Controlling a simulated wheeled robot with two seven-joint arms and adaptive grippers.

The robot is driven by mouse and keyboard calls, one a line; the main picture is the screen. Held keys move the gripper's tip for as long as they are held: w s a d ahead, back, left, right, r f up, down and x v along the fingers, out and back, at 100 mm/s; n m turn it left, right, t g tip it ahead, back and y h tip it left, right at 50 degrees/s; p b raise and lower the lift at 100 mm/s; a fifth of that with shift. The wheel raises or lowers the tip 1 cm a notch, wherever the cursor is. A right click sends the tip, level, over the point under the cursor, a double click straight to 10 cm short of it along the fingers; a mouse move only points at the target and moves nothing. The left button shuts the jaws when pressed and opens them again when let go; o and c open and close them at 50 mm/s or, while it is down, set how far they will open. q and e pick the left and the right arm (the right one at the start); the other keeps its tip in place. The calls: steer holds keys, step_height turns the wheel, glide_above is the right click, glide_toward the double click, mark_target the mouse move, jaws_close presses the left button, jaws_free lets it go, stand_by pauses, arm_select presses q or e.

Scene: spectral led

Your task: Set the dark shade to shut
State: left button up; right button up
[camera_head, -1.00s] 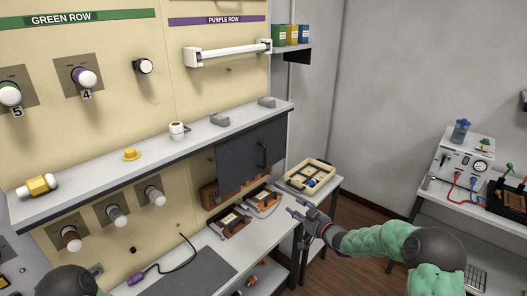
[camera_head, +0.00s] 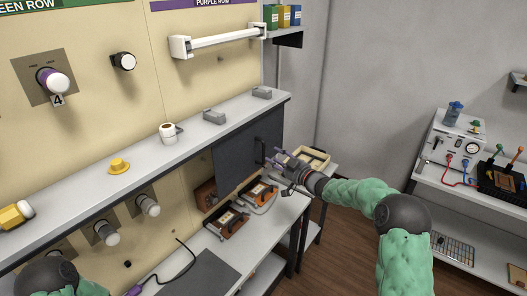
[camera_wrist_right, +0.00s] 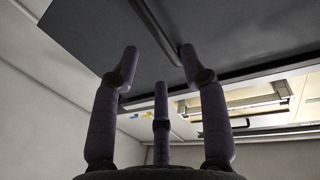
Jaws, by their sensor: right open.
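The dark shade (camera_head: 235,155) is a dark grey panel hanging below the right end of the long wall shelf. Its bar handle (camera_head: 261,150) is near its right edge. In the right wrist view the dark shade (camera_wrist_right: 85,35) fills the upper part, and the handle (camera_wrist_right: 155,27) runs down toward the space between my fingertips. My right gripper (camera_head: 276,160) is open in front of the handle's lower part. In the right wrist view its fingers (camera_wrist_right: 160,62) stand either side of the handle's line; I cannot tell whether they touch it. My left gripper is out of view.
The long shelf (camera_head: 140,165) above carries a white roll (camera_head: 168,132), a yellow knob (camera_head: 119,165) and grey blocks. Orange-brown devices (camera_head: 228,222) lie on the bench below the shade. A beige tray (camera_head: 315,157) is behind my right gripper. Open floor lies to the right.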

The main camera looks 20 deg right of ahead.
mark_target(264, 162)
steer(key=x, duration=0.7)
steer(key=shift+f, duration=0.1)
jaws_close()
